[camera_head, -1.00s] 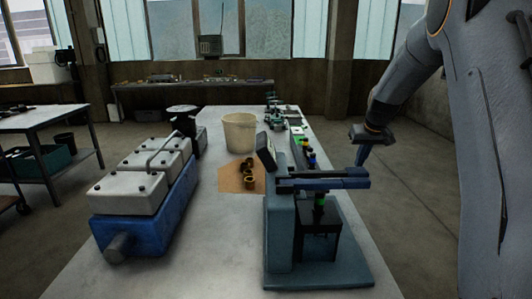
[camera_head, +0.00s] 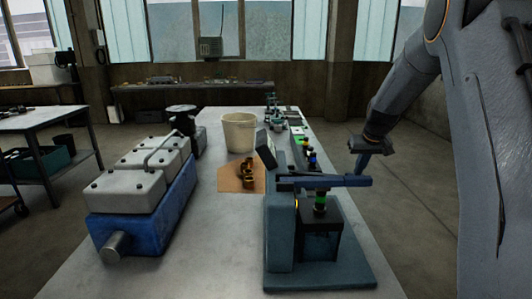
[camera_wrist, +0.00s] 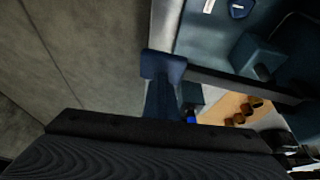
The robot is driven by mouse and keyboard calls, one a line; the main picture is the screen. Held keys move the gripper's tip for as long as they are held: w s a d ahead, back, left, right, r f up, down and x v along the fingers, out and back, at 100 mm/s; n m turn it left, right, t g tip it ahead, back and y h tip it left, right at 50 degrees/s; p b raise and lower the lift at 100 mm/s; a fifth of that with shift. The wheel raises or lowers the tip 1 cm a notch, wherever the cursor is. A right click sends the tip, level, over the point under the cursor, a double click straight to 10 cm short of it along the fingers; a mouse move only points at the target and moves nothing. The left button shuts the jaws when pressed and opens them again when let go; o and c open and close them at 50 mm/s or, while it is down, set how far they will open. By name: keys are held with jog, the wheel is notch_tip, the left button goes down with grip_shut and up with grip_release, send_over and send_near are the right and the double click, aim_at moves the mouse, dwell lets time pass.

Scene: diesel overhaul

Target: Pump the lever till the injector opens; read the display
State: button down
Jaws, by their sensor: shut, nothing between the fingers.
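The injector test stand (camera_head: 280,235) is a blue-grey block on a flat base at the near right of the bench. Its blue lever (camera_head: 335,182) lies roughly level, its end pointing right. An upright injector-like part with a green band (camera_head: 320,201) stands under the lever above a dark box (camera_head: 320,235). The display (camera_head: 266,157) is a small tilted dark panel on top of the stand; no reading is legible. My gripper (camera_head: 361,168) is shut and empty, its tip just above or against the lever's outer end; I cannot tell whether they touch.
A blue engine block with grey covers (camera_head: 150,205) lies left on the bench (camera_head: 215,270). A cream bucket (camera_head: 240,132) and a brown mat (camera_head: 228,180) with several brass-coloured parts are mid-bench. The floor right of the bench is clear.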

jog(key=shift+a+f+b, duration=0.2)
jog(key=shift+f+b, duration=0.55)
jog(key=shift+f, duration=1.05)
jog(key=shift+d+r+p, duration=0.25)
jog(key=shift+r+p, duration=0.7)
jog(key=shift+r, duration=1)
jog(key=shift+d+r+p, duration=0.2)
jog(key=shift+r+p, duration=0.7)
jog(key=shift+r, duration=1)
jog(key=shift+f, duration=0.1)
jog(key=shift+a+f+b, duration=0.15)
jog(key=shift+f+b, duration=0.8)
jog(key=shift+f, duration=0.95)
jog(key=shift+a+f+b, duration=0.15)
jog(key=shift+f+b, duration=0.75)
jog(key=shift+f, duration=0.95)
jog(key=shift+d+r+p, duration=0.25)
jog(key=shift+r+p, duration=0.7)
jog(key=shift+r, duration=1)
jog(key=shift+d+r+p, duration=0.2)
jog(key=shift+r+p, duration=0.7)
jog(key=shift+r, duration=1)
